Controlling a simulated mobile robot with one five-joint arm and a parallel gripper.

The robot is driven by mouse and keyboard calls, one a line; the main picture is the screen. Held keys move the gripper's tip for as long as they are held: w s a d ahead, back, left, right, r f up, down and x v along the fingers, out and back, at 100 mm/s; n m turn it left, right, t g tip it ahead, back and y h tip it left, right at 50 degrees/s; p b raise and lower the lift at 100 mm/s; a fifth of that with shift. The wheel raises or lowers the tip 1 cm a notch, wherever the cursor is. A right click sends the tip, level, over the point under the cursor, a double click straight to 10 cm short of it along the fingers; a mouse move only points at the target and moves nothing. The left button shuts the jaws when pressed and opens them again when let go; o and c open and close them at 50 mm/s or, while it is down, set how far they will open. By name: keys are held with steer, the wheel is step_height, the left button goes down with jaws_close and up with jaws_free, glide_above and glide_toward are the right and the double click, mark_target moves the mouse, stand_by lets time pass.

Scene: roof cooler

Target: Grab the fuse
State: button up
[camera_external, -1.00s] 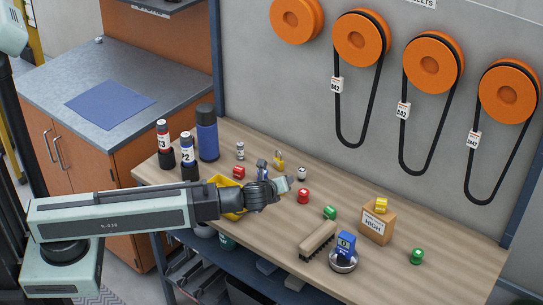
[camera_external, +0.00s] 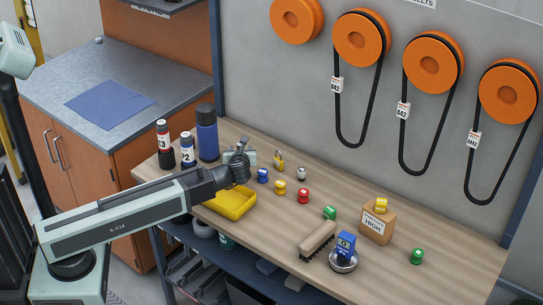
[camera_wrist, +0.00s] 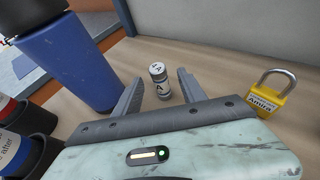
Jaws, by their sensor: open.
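A small silver and white cylinder marked A, which looks like the fuse (camera_wrist: 159,82), stands upright on the wooden bench in the wrist view. My gripper (camera_wrist: 160,77) is open, with one finger to the left of the cylinder and one to the right. The cylinder appears centred in the gap and apart from both fingers. In the external view my gripper (camera_external: 242,147) is over the back left of the bench and hides the spot where this cylinder stood.
A yellow tray (camera_external: 232,204) is under my arm. Coloured spools, a brush (camera_external: 318,239) and a cardboard box (camera_external: 377,224) occupy the bench further right.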

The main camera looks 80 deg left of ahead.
mark_target(239, 148)
steer(key=x, duration=0.3)
steer(key=shift+a+b, duration=0.15)
steer(key=shift+b, duration=0.25)
jaws_close()
steer(key=shift+r, duration=0.1)
step_height(239, 148, up, 10)
steer(key=p, duration=1)
steer(key=shift+r, duration=0.15)
